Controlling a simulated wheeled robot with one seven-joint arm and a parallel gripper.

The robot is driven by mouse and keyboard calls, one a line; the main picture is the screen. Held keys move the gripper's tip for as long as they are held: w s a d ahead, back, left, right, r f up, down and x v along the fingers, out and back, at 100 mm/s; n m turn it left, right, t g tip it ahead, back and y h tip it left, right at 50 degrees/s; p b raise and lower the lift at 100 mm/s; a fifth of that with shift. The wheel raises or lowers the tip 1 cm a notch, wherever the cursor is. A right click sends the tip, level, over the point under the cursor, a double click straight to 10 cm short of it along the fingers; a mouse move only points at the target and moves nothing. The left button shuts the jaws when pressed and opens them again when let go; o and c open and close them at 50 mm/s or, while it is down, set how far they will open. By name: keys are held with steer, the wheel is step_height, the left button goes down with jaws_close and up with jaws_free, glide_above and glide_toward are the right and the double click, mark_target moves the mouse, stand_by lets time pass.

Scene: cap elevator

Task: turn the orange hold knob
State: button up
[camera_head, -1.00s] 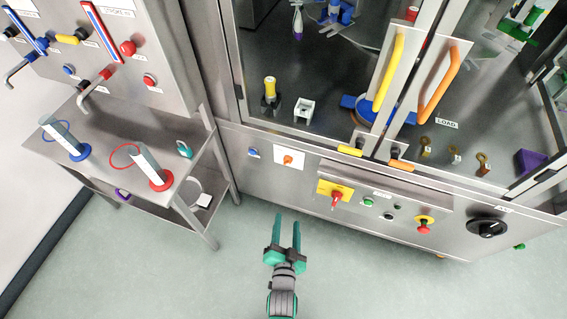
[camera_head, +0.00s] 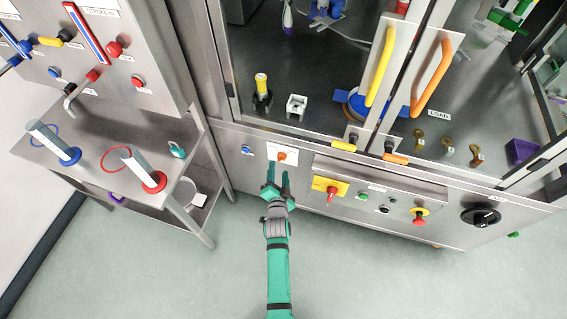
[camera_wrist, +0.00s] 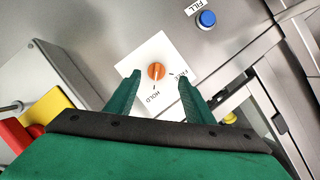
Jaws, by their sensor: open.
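The orange hold knob (camera_head: 282,156) sits on a white square plate on the machine's front panel. In the wrist view the knob (camera_wrist: 156,71) shows ahead, between my two green fingers, with the words HOLD and FREE printed on the plate (camera_wrist: 150,51). My gripper (camera_head: 276,166) is open, its fingertips just below the knob in the head view. In the wrist view my gripper (camera_wrist: 160,84) has a finger on either side of the knob with clear gaps. I cannot tell how far the tips are from the panel.
A blue FILL button (camera_wrist: 207,19) lies near the plate. A yellow plate with a red switch (camera_head: 330,190) and a control box (camera_head: 375,199) stand out to the right. A steel cart (camera_head: 185,207) is at left. The floor (camera_head: 345,275) in front is clear.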

mark_target(281, 158)
steer(key=shift+d+x, duration=0.15)
steer(key=shift+x, duration=0.8)
steer(key=shift+d+x, duration=0.2)
steer(key=shift+x, duration=0.7)
steer(key=shift+d+x, duration=0.15)
steer(key=shift+x, duration=0.8)
